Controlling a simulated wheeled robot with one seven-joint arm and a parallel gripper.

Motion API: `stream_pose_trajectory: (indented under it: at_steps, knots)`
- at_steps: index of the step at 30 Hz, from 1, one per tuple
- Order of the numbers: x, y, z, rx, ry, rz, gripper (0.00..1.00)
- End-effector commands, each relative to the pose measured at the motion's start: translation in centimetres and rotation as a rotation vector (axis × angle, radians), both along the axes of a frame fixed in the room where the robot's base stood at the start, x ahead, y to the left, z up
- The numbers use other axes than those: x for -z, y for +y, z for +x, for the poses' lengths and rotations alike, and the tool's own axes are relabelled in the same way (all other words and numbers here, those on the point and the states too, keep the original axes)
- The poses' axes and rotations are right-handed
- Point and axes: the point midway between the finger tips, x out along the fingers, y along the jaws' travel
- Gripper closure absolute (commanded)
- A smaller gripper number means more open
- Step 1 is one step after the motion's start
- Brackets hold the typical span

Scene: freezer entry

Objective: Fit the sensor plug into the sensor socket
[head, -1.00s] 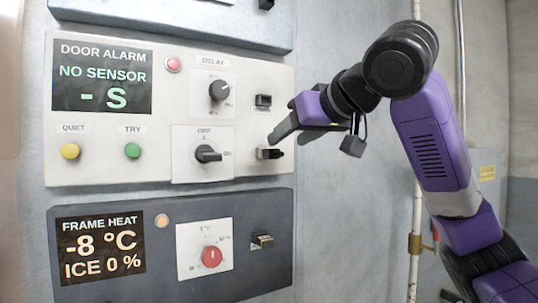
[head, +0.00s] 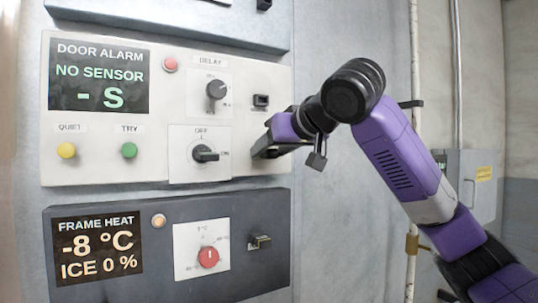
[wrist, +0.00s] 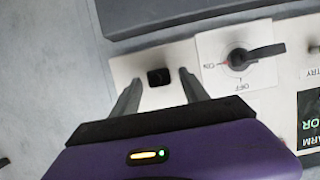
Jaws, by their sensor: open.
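The light door alarm panel (head: 75,176) reads "NO SENSOR" and "- S". My gripper (head: 262,148) is at the panel's lower right. In the wrist view my gripper (wrist: 161,77) is open, its two fingers on either side of a small black square block (wrist: 159,77). The block looks like a plug or socket end; I cannot tell which, nor whether the fingers touch it. My gripper hides this block in the head view. Another dark connector (head: 261,101) sits above my gripper on the same panel.
A dark knob (head: 205,153) marked OFF and ON is just left of my gripper; it shows in the wrist view (wrist: 240,57). The delay knob (head: 216,90) is higher. The frame heat panel (head: 170,282) below carries a red dial (head: 207,257) and a protruding connector (head: 260,241).

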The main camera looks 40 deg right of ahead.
Motion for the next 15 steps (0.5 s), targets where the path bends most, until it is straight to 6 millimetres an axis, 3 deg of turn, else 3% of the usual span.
stream_pose_trajectory:
  at_steps: [2,10,15]
  knots:
    - [0.0,0.0,-0.01,0.0,0.0,0.0,0.49]
    - [-0.01,0.01,-0.02,0.0,0.0,0.0,1.0]
    - [-0.03,0.08,0.01,-0.002,-0.001,0.001,1.0]
